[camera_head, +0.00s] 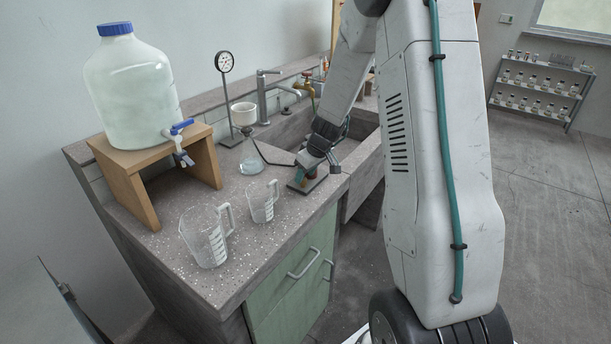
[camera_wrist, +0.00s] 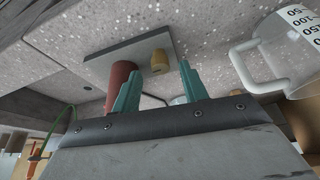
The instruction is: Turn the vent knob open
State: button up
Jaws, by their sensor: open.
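A pale rectangular plate (camera_wrist: 128,50) on the bench carries a small brass-coloured knob (camera_wrist: 159,61) and a taller red cylinder (camera_wrist: 118,82). I take the brass piece for the vent knob; its turned position cannot be told. My gripper (camera_wrist: 159,72) is open, with its teal fingers apart. In the wrist view the knob appears between the fingertips, apparently beyond them, with no contact visible. The left finger overlaps the red cylinder. In the head view my gripper (camera_head: 302,175) is low over the plate (camera_head: 297,187) near the sink, and hides the knob.
Two clear measuring jugs (camera_head: 205,238) (camera_head: 262,203) stand left of my gripper, and one shows close by in the wrist view (camera_wrist: 262,72). A flask (camera_head: 250,163), a gauge stand (camera_head: 225,63) and a large water jar (camera_head: 130,90) are behind. The sink (camera_head: 352,152) lies to the right.

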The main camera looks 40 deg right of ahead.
jog(key=v, duration=0.6)
jog(key=shift+r, duration=0.2)
jog(key=shift+s, duration=0.1)
jog(key=s+a+r+m+g, duration=0.1)
jog(key=s+a+r, duration=0.4)
jog(key=s, duration=0.6)
jog(key=s+a+r+m+g, duration=0.1)
jog(key=s+a+r, duration=0.5)
jog(key=s, duration=0.5)
jog(key=s+a+r+g+h, duration=0.1)
jog(key=s+a+r, duration=0.4)
jog(key=s+a, duration=0.3)
jog(key=shift+s+a+r+m, duration=0.2)
jog(key=shift+s+r+m, duration=0.2)
jog(key=shift+s, duration=1.1)
